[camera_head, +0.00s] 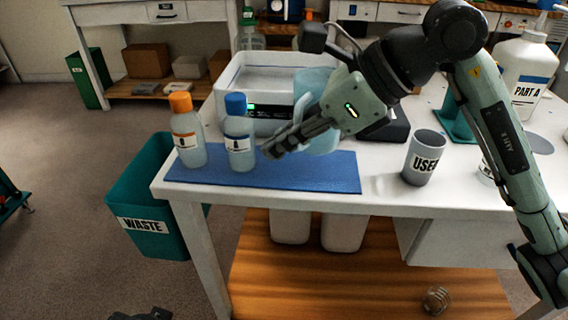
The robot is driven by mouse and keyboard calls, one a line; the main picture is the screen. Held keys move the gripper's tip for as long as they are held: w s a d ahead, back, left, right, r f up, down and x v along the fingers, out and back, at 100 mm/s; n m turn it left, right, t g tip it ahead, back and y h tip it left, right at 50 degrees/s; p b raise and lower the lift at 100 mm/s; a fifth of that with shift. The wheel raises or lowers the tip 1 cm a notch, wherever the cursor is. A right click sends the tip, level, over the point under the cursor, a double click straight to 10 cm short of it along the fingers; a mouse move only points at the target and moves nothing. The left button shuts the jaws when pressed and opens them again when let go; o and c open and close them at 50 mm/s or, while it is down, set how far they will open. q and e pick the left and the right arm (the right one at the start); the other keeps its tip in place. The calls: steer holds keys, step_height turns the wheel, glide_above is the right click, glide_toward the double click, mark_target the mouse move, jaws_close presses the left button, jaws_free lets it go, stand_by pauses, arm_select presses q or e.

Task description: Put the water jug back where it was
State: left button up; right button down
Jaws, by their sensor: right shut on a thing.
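The fingertips are close to the right of the blue-capped bottle (239,145).
An orange-capped bottle (187,143) stands on the mat's left part. The USED cup (424,160) and PART A jug (522,72) stand at right. The white machine (258,75) fills the back. A teal WASTE bin (143,215) stands left. The mat's right part is clear.

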step_height(320, 180, down, 4)
steer(key=shift+f, duration=0.2)
arm_select(q)
steer(key=shift+w+r, duration=0.1)
steer(key=shift+r, duration=0.05)
arm_select(e)
steer(key=shift+f, duration=0.1)
steer(key=c, duration=2)
jaws_free()
steer(key=o, duration=0.3)
arm_select(q)
steer(key=shift+w+r, duration=0.1)
steer(key=shift+r, duration=0.35)
steer(key=shift+a+f, duration=0.1)
